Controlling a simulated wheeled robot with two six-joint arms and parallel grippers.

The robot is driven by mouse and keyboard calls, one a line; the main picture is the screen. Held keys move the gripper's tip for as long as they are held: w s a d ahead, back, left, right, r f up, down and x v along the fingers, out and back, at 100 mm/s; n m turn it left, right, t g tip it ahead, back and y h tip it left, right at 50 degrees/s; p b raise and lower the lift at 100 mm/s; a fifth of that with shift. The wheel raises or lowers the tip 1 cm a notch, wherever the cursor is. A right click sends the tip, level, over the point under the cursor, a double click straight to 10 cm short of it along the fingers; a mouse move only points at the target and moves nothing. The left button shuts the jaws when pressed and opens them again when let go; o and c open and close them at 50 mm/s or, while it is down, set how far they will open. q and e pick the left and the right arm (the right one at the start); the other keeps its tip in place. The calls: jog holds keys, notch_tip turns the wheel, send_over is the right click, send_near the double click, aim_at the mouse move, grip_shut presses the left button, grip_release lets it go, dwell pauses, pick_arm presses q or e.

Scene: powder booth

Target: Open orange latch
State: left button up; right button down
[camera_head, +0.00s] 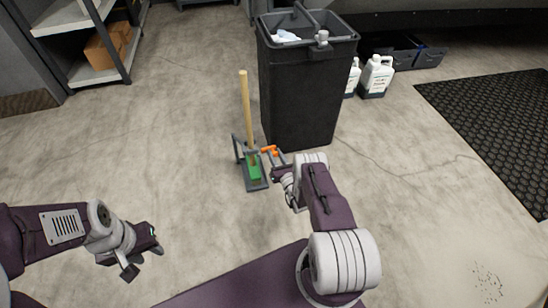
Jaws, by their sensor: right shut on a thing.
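The orange latch (268,149) is a small orange piece on a grey frame, low in front of the black bin. The grey frame stands around a green base (254,172) with an upright wooden handle (245,110). My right gripper (274,163) is at the frame, just below and beside the orange latch. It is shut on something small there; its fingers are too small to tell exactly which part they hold. My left gripper (144,257) is at the lower left, low over bare floor and away from the latch. Its fingers are spread apart and empty.
A tall black bin (300,100) with white contents stands right behind the frame. A black mat (495,120) lies at right. A shelf with a cardboard box (105,48) stands upper left. Floor at left is clear.

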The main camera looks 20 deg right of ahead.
dwell(0.3)
jog(key=c, duration=1.1)
grip_release()
jog(key=shift+s+r+p, duration=0.1)
jog(key=shift+s+p, duration=0.2)
jog(key=shift+p, duration=0.1)
jog(key=s+p, duration=0.1)
jog(key=s, duration=0.1)
jog(key=s+p, duration=0.2)
jog(key=s, duration=0.1)
jog(key=s+p, duration=0.1)
jog(key=s, duration=0.2)
jog(key=shift+s+a+p, duration=0.2)
jog(key=shift+a+p, duration=0.05)
jog(key=shift+p, duration=0.05)
